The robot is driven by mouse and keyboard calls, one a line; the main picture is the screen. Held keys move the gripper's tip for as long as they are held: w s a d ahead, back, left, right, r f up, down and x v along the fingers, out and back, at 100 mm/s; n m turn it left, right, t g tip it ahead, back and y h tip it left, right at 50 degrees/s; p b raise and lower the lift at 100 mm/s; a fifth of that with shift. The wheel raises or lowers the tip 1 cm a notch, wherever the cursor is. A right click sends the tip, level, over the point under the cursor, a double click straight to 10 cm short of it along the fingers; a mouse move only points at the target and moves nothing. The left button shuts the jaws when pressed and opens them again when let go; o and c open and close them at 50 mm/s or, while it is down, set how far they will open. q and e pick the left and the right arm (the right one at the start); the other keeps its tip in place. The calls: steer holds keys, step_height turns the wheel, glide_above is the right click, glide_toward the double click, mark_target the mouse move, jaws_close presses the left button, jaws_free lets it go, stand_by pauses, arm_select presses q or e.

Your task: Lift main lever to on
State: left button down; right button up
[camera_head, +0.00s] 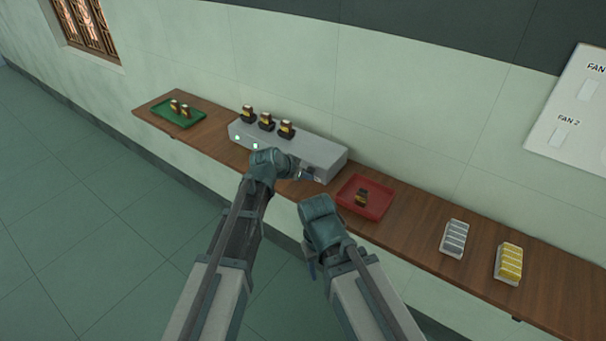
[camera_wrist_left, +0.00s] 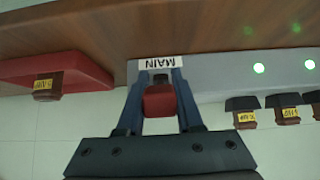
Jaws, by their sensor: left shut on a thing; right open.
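The main lever (camera_wrist_left: 160,101) has a red handle on a dark stem and shows in the left wrist view, close to a white label reading MAIN (camera_wrist_left: 160,62), upside down there. My left gripper (camera_wrist_left: 161,80) is shut on the lever, one finger on each side of the handle. In the head view my left gripper (camera_head: 308,174) is at the front of the grey box (camera_head: 325,153), and the lever is hidden. I cannot tell its exact angle. My right gripper (camera_head: 312,266) hangs empty in front of the shelf edge, open, its fingers partly hidden.
Several dark, yellow-labelled plugs (camera_head: 266,121) stand on the box; two green lights (camera_wrist_left: 259,68) glow on its front. A green tray (camera_head: 160,117) with two plugs is left, a red tray (camera_head: 375,208) with one is right. Grey (camera_head: 454,238) and yellow (camera_head: 508,263) blocks lie farther right.

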arm_select(q)
steer(key=c, duration=0.6)
jaws_free()
steer(key=shift+w, duration=0.1)
steer(key=shift+o, duration=0.2)
steer(key=shift+r, duration=0.1)
steer(key=p+v, duration=1)
steer(key=v, duration=0.3)
steer(key=shift+s+a+r, duration=0.2)
steer(key=shift+s+r, duration=0.05)
steer(key=s+a+f+n+g+y, duration=0.1)
steer(key=s+f+g+y, duration=0.2)
steer(key=s, duration=0.7)
steer(key=s+a+f+n+g+y, duration=0.1)
steer(key=s+f+n+g+y, duration=0.1)
steer(key=s, duration=0.9)
steer(key=f+g+y, duration=0.1)
steer(key=g, duration=0.1)
steer(key=shift+g+y, duration=0.3)
